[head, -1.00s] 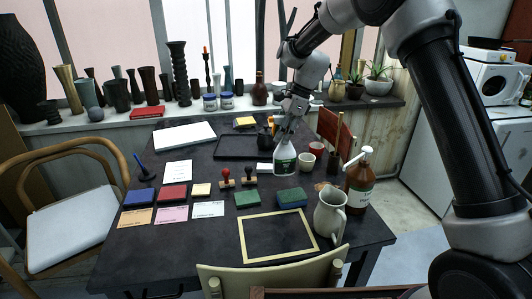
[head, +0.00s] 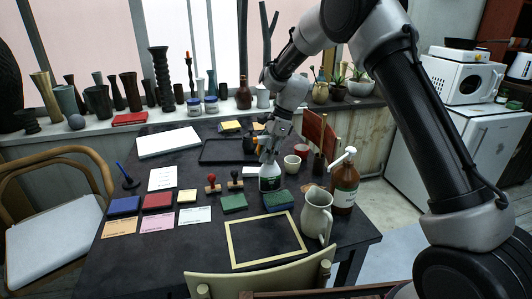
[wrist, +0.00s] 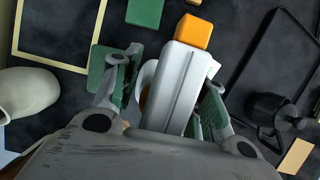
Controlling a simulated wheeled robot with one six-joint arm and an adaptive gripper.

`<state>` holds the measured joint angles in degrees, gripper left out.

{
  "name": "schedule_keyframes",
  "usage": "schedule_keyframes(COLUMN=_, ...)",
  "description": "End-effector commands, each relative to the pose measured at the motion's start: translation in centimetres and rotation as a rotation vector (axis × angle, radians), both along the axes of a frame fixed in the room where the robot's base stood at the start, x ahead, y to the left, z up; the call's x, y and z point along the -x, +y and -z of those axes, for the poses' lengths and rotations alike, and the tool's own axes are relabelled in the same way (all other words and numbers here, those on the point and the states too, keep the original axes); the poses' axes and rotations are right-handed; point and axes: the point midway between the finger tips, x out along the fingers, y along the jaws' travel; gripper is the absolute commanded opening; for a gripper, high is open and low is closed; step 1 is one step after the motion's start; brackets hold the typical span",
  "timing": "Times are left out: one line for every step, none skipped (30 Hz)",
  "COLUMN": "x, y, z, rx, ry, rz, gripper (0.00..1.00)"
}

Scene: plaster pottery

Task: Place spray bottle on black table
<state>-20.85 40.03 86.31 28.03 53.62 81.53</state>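The spray bottle (head: 270,182), with a green-and-white label, is upright over the black table (head: 190,258), just behind a green-and-blue block. Whether its base touches the table cannot be told. In the wrist view its white head (wrist: 185,85) with an orange nozzle (wrist: 193,32) and orange trigger lies between my fingers. My gripper (head: 268,153) is above the bottle, closed around its upper part; it also shows in the wrist view (wrist: 165,92). The bottle's lower body is hidden in the wrist view.
The green-and-blue block (head: 278,201), a cream jug (head: 317,215) and a brown pump bottle (head: 344,185) stand nearby. Cups (head: 292,164) are behind to the right. Stampers (head: 212,184) and a green pad (head: 233,203) are left. An empty frame (head: 231,246) lies in front.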

Motion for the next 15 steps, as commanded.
schedule_keyframes(x=0.0, y=0.0, z=0.0, rx=0.000, ry=0.000, rz=0.000, gripper=0.49)
schedule_keyframes(x=0.0, y=0.0, z=0.0, rx=0.000, ry=0.000, rz=0.000, gripper=0.49)
schedule_keyframes(x=0.0, y=0.0, z=0.0, rx=0.000, ry=0.000, rz=0.000, gripper=0.49)
schedule_keyframes(x=0.0, y=0.0, z=0.0, rx=0.000, ry=0.000, rz=0.000, gripper=0.49)
schedule_keyframes(x=0.0, y=0.0, z=0.0, rx=0.000, ry=0.000, rz=0.000, gripper=0.49)
schedule_keyframes(x=0.0, y=0.0, z=0.0, rx=0.000, ry=0.000, rz=0.000, gripper=0.49)
schedule_keyframes(x=0.0, y=0.0, z=0.0, rx=0.000, ry=0.000, rz=0.000, gripper=0.49)
schedule_keyframes(x=0.0, y=0.0, z=0.0, rx=0.000, ry=0.000, rz=0.000, gripper=0.49)
schedule_keyframes(x=0.0, y=0.0, z=-0.1, rx=0.000, ry=0.000, rz=0.000, gripper=0.49)
schedule_keyframes(x=0.0, y=0.0, z=-0.3, rx=0.000, ry=-0.001, rz=-0.001, gripper=0.49)
schedule_keyframes(x=0.0, y=-0.1, z=-0.5, rx=0.000, ry=-0.001, rz=-0.001, gripper=0.49)
schedule_keyframes(x=-0.1, y=-0.2, z=-0.9, rx=0.000, ry=-0.001, rz=-0.001, gripper=0.49)
schedule_keyframes(x=-0.1, y=-0.4, z=-1.3, rx=0.000, ry=-0.001, rz=-0.001, gripper=0.49)
schedule_keyframes(x=-0.2, y=-0.6, z=-1.8, rx=0.000, ry=-0.002, rz=0.000, gripper=0.49)
schedule_keyframes(x=-0.3, y=-0.9, z=-2.5, rx=-0.001, ry=-0.004, rz=0.000, gripper=0.49)
